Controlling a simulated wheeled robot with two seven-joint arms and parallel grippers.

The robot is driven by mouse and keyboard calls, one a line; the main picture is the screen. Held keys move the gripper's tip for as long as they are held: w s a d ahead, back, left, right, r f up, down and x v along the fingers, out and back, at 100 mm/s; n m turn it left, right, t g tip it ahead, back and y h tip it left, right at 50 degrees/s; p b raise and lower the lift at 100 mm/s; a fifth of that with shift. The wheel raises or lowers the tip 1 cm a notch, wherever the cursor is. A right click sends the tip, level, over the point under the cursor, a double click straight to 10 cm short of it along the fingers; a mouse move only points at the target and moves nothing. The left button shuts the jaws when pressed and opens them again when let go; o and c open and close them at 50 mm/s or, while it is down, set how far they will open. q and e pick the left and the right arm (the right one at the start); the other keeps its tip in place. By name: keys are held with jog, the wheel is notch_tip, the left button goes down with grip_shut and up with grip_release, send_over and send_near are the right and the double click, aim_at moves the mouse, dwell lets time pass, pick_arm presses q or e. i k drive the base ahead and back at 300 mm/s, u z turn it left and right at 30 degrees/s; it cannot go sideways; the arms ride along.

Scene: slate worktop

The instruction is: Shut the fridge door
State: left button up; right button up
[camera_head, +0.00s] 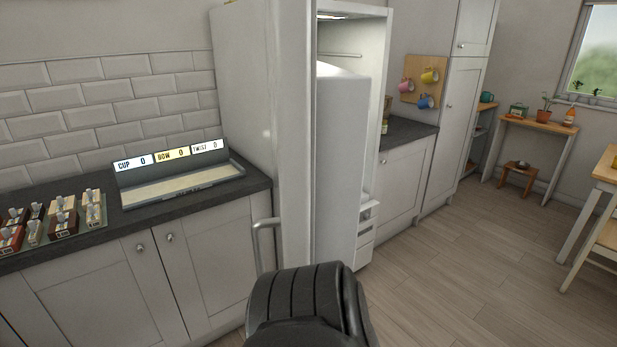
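The tall white fridge (243,75) stands in the middle of the head view, at the right end of the worktop. Its door (292,150) is open and swung out toward me, seen nearly edge-on. A grey bar handle (256,246) is on the door's left, outer side. The lit inside (352,42) shows to the right of the door, with a large white panel or bin part (342,150) in front of it. Neither of my grippers can be made out. A black rounded part of my own arm covers the bottom middle, hiding the door's foot.
The slate worktop (200,202) at left holds a grey tray (180,190) with CUP, BOW and TWIST labels, and several small blocks (62,222). Mugs hang on a wooden board (408,92) behind. The wooden floor (470,280) at right is clear up to a table (608,168).

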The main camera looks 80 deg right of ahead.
aim_at(319, 111)
jog(key=z, duration=0.25)
jog(key=i, duration=0.9)
jog(key=z, duration=2.8)
jog(key=i, duration=0.5)
jog(key=z, duration=0.15)
